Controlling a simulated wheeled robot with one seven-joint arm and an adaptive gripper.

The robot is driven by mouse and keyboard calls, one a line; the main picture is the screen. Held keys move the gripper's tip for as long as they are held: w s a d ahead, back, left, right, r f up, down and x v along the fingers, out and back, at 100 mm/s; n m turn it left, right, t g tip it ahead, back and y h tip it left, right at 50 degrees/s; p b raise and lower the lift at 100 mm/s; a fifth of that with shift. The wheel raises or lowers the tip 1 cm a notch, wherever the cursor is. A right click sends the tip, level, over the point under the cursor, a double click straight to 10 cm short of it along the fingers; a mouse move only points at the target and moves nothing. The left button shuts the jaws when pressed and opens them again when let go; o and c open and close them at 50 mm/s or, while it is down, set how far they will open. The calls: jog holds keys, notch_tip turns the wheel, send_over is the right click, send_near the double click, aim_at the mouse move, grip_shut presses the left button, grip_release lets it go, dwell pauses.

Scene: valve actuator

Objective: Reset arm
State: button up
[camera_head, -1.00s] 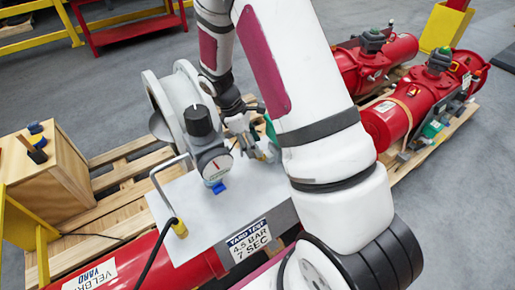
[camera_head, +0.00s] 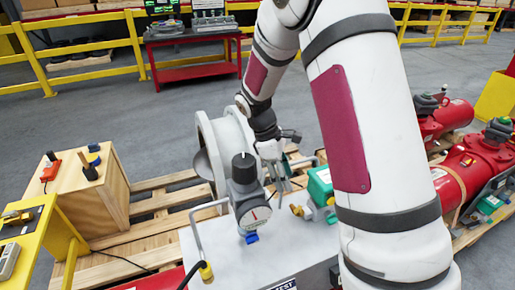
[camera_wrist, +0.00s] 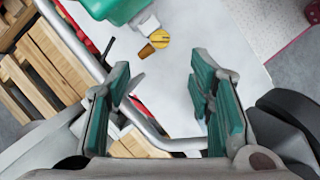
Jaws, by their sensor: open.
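My arm reaches down from the top of the head view across the valve rig. My gripper (camera_wrist: 163,100) shows in the wrist view with its two green-padded fingers wide apart and nothing between them. In the head view my gripper (camera_head: 278,172) hangs small above the white plate (camera_head: 225,262), behind the regulator with its gauge (camera_head: 248,200). A green box (camera_head: 320,185) with a yellow knob (camera_wrist: 160,38) beside it stands on the plate. A bent metal rod passes beyond the fingers in the wrist view; I cannot tell whether they touch it.
A large grey flanged valve body (camera_head: 222,150) stands beside the regulator. Wooden pallets (camera_head: 140,245) lie below. A wooden crate (camera_head: 105,205) is at the left, red actuators (camera_head: 470,165) at the right. A red bench (camera_head: 190,60) and yellow railing stand behind, with open floor between.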

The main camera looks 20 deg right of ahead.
jog(key=s+a+r+m+t+y+p, duration=0.1)
jog(key=s+a+r+m+t, duration=0.1)
jog(key=s+r, duration=0.45)
jog(key=s+a+r+m+t+y+p, duration=0.1)
jog(key=s+a+r+m, duration=0.15)
jog(key=r, duration=0.75)
jog(key=s+a+r+m+t, duration=0.2)
jog(key=s+r, duration=0.1)
jog(key=s, duration=0.5)
jog(key=s+a+r+m+t+y+p, duration=0.1)
jog(key=s+a+r+m+t, duration=0.1)
jog(key=s, duration=0.6)
notch_tip(320, 180, up, 2)
jog(key=shift+s+a+r+m+y, duration=0.3)
jog(key=shift+a+m, duration=0.3)
jog(key=shift+m, duration=0.25)
jog(key=shift+d, duration=0.1)
